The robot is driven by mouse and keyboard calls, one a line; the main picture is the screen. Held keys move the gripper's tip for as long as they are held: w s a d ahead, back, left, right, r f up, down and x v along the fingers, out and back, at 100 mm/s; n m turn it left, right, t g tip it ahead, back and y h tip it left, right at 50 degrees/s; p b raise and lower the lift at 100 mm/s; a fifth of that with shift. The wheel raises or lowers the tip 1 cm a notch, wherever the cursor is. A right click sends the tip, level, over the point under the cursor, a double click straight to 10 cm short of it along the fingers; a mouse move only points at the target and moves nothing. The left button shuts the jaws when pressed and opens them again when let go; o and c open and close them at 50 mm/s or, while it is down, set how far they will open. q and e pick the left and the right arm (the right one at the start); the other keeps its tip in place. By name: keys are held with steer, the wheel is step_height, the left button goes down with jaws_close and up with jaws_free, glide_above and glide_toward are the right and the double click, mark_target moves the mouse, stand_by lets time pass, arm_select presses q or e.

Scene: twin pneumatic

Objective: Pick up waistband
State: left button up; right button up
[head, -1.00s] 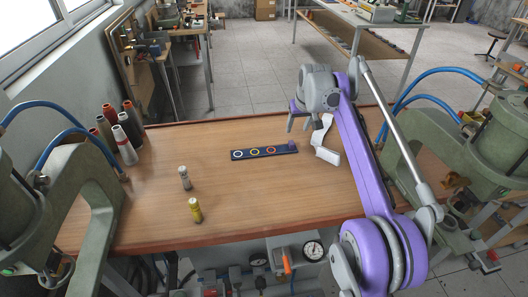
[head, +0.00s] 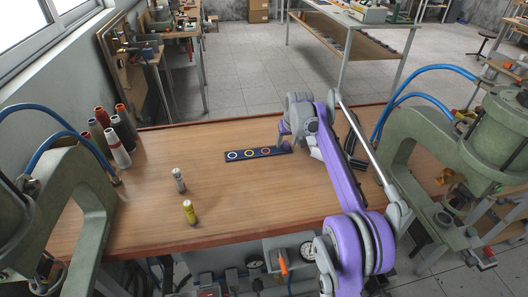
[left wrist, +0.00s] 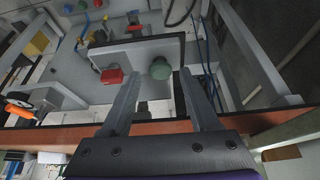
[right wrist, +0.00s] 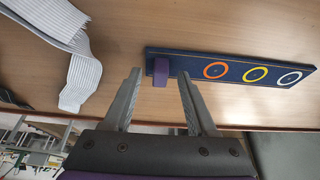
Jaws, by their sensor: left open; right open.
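The waistband is a white ribbed strip (right wrist: 75,42), folded on the wooden table at the upper left of the right wrist view. In the head view my right arm mostly hides it. My right gripper (right wrist: 159,73) is open and empty, pointing down over the table; in the head view it (head: 283,141) is at the right end of a dark board. A small purple block (right wrist: 160,70) at that end shows between the fingertips; whether they touch it I cannot tell. The waistband lies beside the gripper. My left gripper (left wrist: 157,76) is open and empty, facing a grey panel with buttons.
The dark board (head: 242,155) bears white, yellow and orange rings. A grey-topped spool (head: 179,180) and a yellow one (head: 189,211) stand at front left. Several thread cones (head: 117,146) stand at back left. Green presses (head: 82,180) flank the table (head: 240,195). Its centre is clear.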

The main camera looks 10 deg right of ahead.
steer(key=shift+r, duration=0.1)
jaws_close()
stand_by(0.3)
